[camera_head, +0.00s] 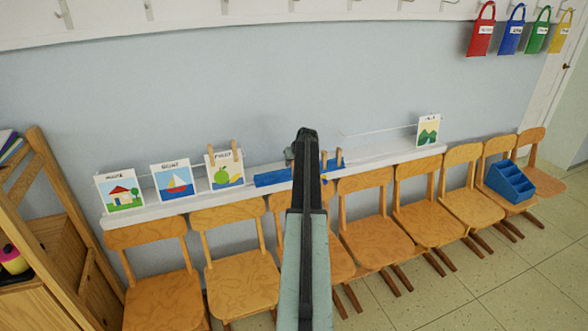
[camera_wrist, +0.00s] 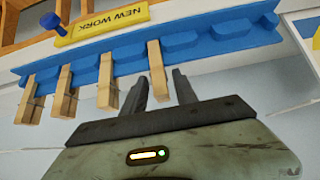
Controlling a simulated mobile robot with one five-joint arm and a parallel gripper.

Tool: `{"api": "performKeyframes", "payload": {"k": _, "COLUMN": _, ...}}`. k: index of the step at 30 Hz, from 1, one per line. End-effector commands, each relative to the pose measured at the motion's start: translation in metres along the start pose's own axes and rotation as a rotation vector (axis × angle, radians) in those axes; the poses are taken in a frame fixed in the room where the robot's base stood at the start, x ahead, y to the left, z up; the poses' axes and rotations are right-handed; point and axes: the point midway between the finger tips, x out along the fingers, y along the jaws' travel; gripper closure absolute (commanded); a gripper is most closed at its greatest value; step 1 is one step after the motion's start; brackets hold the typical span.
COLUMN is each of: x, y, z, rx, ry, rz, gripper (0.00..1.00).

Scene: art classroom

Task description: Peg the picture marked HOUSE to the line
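The HOUSE picture (camera_head: 122,193), with a red-roofed house, stands at the left end of a white wall ledge (camera_head: 150,212). The line (camera_head: 375,131) is thin and pale along the wall; its middle is hidden behind my arm. My gripper (camera_wrist: 160,90) is open at a blue rack (camera_wrist: 205,42) of wooden pegs. One peg (camera_wrist: 157,68) hangs with its lower end between my two fingertips, with gaps visible. Several other pegs (camera_wrist: 106,82) sit beside it in the rack. In the head view my arm covers part of the rack (camera_head: 272,178).
A BOAT picture (camera_head: 175,182) and a FRUIT picture (camera_head: 223,177) with two pegs on its top are right of HOUSE. A hills picture (camera_head: 428,131) is far right. Chairs (camera_head: 235,275) line the wall below. A wooden shelf (camera_head: 60,235) stands left.

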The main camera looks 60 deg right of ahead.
Motion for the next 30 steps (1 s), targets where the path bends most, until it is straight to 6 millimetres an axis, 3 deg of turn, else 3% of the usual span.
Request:
{"api": "performKeyframes", "payload": {"k": 5, "x": -0.002, "y": 0.000, "z": -0.001, "rx": 0.000, "ry": 0.000, "rz": 0.000, "gripper": 0.65}}
{"api": "performKeyframes", "payload": {"k": 9, "x": -0.002, "y": 0.000, "z": -0.001, "rx": 0.000, "ry": 0.000, "rz": 0.000, "gripper": 1.00}}
{"api": "performKeyframes", "payload": {"k": 17, "x": -0.005, "y": 0.000, "z": -0.003, "rx": 0.000, "ry": 0.000, "rz": 0.000, "gripper": 1.00}}
{"api": "performKeyframes", "payload": {"k": 30, "x": -0.026, "y": 0.000, "z": -0.019, "rx": 0.000, "ry": 0.000, "rz": 0.000, "gripper": 1.00}}
